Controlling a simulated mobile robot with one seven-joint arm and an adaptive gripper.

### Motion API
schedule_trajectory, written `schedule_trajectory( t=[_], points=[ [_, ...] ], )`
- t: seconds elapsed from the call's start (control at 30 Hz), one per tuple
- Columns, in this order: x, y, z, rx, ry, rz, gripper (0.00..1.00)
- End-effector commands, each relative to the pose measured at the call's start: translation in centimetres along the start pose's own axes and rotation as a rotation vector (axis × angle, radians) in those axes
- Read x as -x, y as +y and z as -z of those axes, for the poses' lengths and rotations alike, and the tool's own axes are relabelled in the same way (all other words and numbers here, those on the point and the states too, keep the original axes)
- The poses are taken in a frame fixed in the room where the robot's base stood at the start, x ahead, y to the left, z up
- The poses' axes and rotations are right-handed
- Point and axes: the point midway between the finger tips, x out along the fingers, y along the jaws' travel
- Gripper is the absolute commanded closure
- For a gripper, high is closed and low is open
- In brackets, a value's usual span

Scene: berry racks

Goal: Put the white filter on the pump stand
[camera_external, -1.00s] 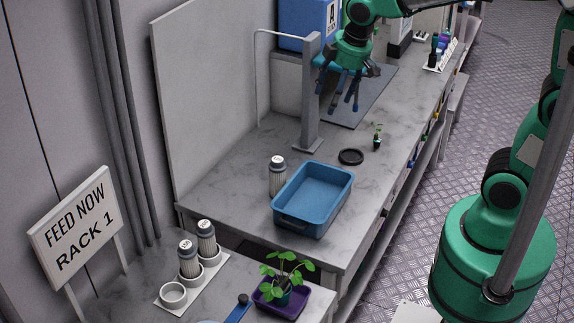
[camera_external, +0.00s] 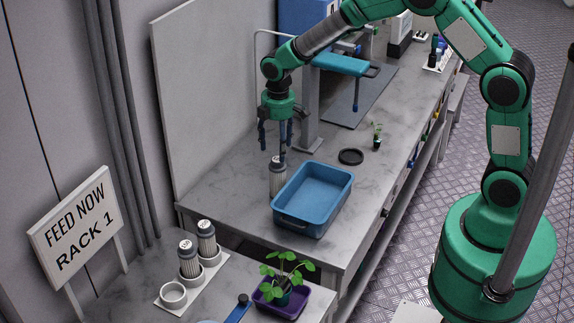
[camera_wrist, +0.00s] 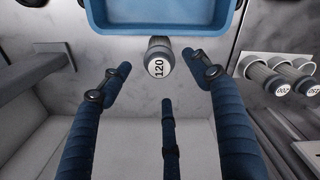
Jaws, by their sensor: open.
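A white-capped filter (camera_external: 277,180) with a ribbed body stands upright on the far bench, left of a blue tub. In the wrist view its cap (camera_wrist: 158,60) reads 120. My gripper (camera_external: 281,150) is above it, fingers pointing down, open and empty. In the wrist view my gripper (camera_wrist: 160,80) has its fingers spread on either side of the filter, apart from it. A white stand with round cups (camera_external: 173,294) is on the near bench. One cup is empty; two similar filters (camera_external: 189,258) (camera_external: 206,238) stand in the others. No pump label shows.
The blue tub (camera_external: 321,178) is close to the filter's right. A grey column (camera_external: 309,120) with a blue shelf (camera_external: 341,64) stands behind my gripper. A black ring (camera_external: 351,156) and potted plant (camera_external: 286,277) are nearby.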

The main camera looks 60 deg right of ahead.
Motion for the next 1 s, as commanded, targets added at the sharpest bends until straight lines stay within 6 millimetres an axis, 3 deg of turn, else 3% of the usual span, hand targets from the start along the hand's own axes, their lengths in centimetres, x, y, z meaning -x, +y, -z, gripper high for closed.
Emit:
schedule_trajectory(
  t=[0.1, 0.2, 0.67, 1.0],
  points=[
    [-1.8, 0.5, 0.3, 0.020, -0.009, 0.010, 0.38],
    [-2.3, 0.7, 0.4, 0.028, -0.011, 0.012, 0.38],
    [-2.8, 0.6, 0.4, 0.029, -0.012, 0.013, 0.38],
    [-6.8, 0.5, 0.3, 0.029, -0.014, 0.015, 0.38]
  ],
)
